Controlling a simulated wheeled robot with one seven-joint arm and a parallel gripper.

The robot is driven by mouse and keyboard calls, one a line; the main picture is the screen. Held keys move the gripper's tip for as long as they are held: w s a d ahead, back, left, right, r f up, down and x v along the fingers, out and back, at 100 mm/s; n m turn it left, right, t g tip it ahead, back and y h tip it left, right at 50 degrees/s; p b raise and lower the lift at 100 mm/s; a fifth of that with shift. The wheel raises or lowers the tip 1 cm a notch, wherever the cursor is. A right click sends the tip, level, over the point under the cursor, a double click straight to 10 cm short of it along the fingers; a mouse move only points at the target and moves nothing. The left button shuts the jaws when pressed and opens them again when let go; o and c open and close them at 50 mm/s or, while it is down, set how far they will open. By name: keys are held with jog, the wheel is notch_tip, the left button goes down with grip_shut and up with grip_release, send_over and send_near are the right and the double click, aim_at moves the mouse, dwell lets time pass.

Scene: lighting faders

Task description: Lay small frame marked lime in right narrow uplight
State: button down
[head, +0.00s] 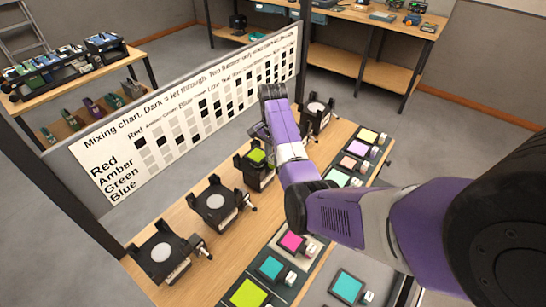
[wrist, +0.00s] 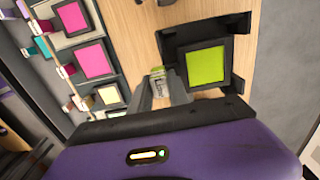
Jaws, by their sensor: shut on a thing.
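The lime frame (wrist: 207,65) is a bright lime square in a dark border, with a small pale tag (wrist: 157,84) that appears to read Lime. My gripper (wrist: 168,88) is shut on the tag at the frame's near-left edge in the wrist view. The frame is over or in a black uplight (wrist: 245,45); I cannot tell whether it is fully seated. In the head view the lime frame (head: 257,156) shows at the third uplight from the front (head: 258,177), and my gripper is hidden behind my arm.
Two larger uplights (head: 215,202) (head: 163,254) stand nearer the front, and another uplight (head: 318,115) stands farther back. Coloured frames, including a magenta one (head: 293,241), lie in rows on the right. A mixing chart board (head: 190,110) stands behind.

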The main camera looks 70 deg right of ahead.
jog(key=shift+f+b, duration=0.7)
jog(key=shift+f, duration=0.6)
dwell(0.4)
jog(key=c, duration=1.2)
grip_release()
jog(key=shift+o, duration=0.2)
